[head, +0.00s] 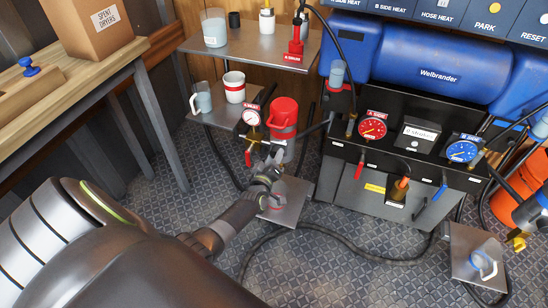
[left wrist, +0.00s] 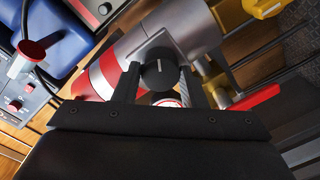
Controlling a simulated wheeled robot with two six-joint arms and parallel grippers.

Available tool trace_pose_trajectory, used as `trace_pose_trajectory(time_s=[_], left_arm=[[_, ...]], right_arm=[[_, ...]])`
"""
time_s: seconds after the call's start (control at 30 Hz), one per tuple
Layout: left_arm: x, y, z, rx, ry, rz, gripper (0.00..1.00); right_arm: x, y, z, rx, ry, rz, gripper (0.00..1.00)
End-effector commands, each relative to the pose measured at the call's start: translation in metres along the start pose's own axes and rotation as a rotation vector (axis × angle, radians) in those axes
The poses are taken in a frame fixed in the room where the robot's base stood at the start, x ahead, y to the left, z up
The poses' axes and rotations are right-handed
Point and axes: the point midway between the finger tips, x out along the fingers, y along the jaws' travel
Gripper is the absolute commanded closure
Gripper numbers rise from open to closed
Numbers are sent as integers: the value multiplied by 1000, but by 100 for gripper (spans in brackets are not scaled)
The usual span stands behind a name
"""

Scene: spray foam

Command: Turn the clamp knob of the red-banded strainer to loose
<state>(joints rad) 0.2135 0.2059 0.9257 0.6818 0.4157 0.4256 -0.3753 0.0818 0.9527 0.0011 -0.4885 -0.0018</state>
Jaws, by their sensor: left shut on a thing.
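The red-banded strainer (head: 284,112) stands by the small shelf in the middle of the head view. Its red-and-white band (left wrist: 103,75) and grey metal body (left wrist: 180,25) fill the upper middle of the left wrist view. The black clamp knob (left wrist: 158,66) faces the wrist camera, with a short white mark on it. My left gripper (head: 271,163) reaches in from the lower left, its two dark fingers on either side of the knob, shut on it. In the head view the gripper hides the knob.
A gauge (head: 251,117) and a red lever (head: 248,158) sit just left of the strainer. The shelf beside it holds a white-and-red cup (head: 234,87) and a jug (head: 201,98). The black-and-blue machine (head: 430,70) stands to the right. A dark hose (head: 330,235) lies across the floor.

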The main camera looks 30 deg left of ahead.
Motion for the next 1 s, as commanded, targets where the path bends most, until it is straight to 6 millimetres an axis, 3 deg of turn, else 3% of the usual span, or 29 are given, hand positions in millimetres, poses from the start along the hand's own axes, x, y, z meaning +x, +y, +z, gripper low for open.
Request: trace_pose_trajectory(time_s=[0.3,0.33,0.5,0.83,1.0], left_arm=[[-1,-2,2,5,-4,-3,85],[-1,-2,2,5,-4,-3,61],[-1,-1,1,4,-3,-2,40],[-3,0,0,3,-1,-1,40],[-22,0,-1,2,-2,-2,40]], right_arm=[[0,0,0,0,0,0,64],[0,0,0,0,0,0,64],[0,0,0,0,0,0,64],[-1,0,0,0,0,0,64],[-5,1,3,-3,5,1,64]])
